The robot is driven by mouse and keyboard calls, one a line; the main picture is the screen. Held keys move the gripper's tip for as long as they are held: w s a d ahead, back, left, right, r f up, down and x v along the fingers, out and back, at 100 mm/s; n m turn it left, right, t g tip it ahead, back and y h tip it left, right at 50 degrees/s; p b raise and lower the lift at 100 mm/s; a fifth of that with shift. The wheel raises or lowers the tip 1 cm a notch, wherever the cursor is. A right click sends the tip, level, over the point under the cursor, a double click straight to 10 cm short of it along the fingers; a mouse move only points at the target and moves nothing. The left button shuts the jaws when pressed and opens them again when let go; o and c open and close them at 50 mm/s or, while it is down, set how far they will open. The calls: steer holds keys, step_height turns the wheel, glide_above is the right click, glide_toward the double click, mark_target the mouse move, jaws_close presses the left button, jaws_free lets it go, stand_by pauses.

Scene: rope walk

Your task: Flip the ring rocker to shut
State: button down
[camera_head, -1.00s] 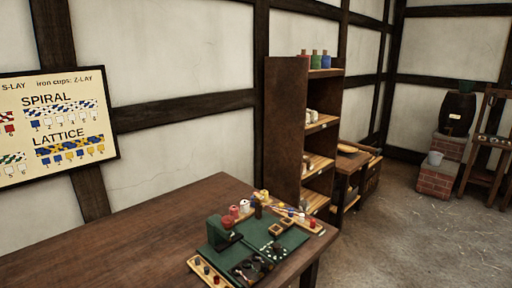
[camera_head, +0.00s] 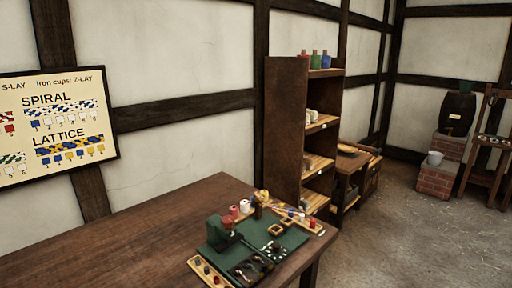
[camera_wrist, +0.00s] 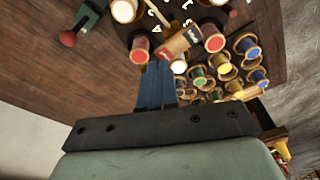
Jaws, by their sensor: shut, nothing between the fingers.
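In the wrist view my gripper (camera_wrist: 157,68) is shut and empty, its two blue fingers side by side. The fingertips are close to a wooden piece with a reddish label (camera_wrist: 180,44); I cannot tell whether they touch it. I cannot make out for sure which part is the ring rocker, or its position. In the head view a dark green device (camera_head: 222,234) stands on the wooden table (camera_head: 130,235). My gripper cannot be made out in that view.
Several spools with coloured ends (camera_wrist: 222,70) crowd around and right of the fingertips. A red knob (camera_wrist: 68,38) is at upper left in the wrist view. In the head view a green mat (camera_head: 288,240) lies under small items. The table's left part is bare. A shelf (camera_head: 287,130) stands behind.

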steer(key=shift+f, duration=0.6)
steer(key=shift+r, duration=0.1)
step_height(320, 180, up, 8)
stand_by(1.3)
